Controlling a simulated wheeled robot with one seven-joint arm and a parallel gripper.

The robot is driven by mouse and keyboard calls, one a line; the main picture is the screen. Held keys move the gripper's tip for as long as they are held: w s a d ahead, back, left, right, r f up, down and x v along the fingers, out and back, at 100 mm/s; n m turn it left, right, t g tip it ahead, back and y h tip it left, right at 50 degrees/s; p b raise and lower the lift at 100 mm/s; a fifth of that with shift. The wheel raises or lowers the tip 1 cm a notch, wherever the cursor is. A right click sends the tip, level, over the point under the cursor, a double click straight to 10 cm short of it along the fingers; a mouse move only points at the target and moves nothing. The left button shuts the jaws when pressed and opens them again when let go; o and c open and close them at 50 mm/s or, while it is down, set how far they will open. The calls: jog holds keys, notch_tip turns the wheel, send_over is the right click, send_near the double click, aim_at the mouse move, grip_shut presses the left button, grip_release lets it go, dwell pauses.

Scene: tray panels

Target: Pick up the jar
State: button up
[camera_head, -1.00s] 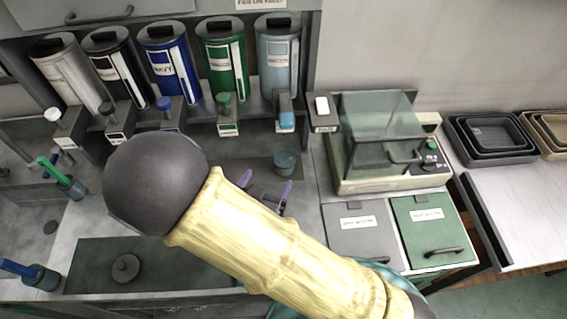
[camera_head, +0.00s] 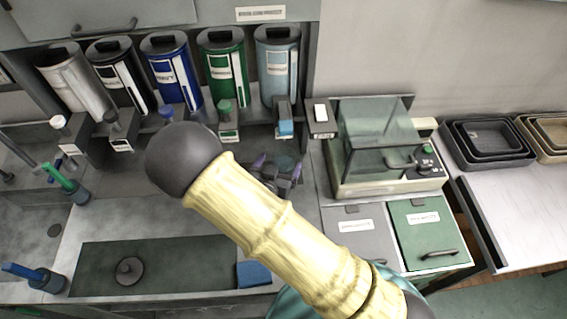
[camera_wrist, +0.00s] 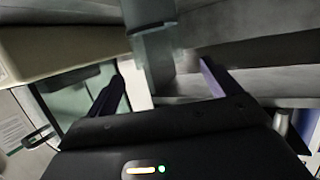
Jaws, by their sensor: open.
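The jar (camera_head: 285,161) is a small teal, see-through vessel on the counter below the light blue canister. In the head view it shows faintly behind my gripper (camera_head: 278,168), whose fingers with purple inner faces hide part of it. My gripper is open, with its fingertips close to the jar. In the wrist view, a blurred see-through shape, seemingly the jar (camera_wrist: 158,62), is between the spread fingers of my gripper (camera_wrist: 160,82). I cannot tell whether the fingers touch it.
Several labelled canisters (camera_head: 226,65) stand behind, with spouts below them. A glass-lidded machine (camera_head: 385,140) stands close on the right, above grey and green panels (camera_head: 430,232). A blue block (camera_head: 253,274) lies in front, by a dark green mat (camera_head: 180,268).

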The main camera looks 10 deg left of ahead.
aim_at(286, 149)
jog(key=shift+x, duration=0.95)
jog(key=shift+p+x, duration=1.3)
jog(key=shift+x, duration=1.35)
jog(key=shift+f, duration=0.2)
jog(key=shift+s, duration=0.1)
jog(key=c, duration=1.5)
jog(key=shift+r, duration=0.1)
jog(key=shift+r, duration=0.1)
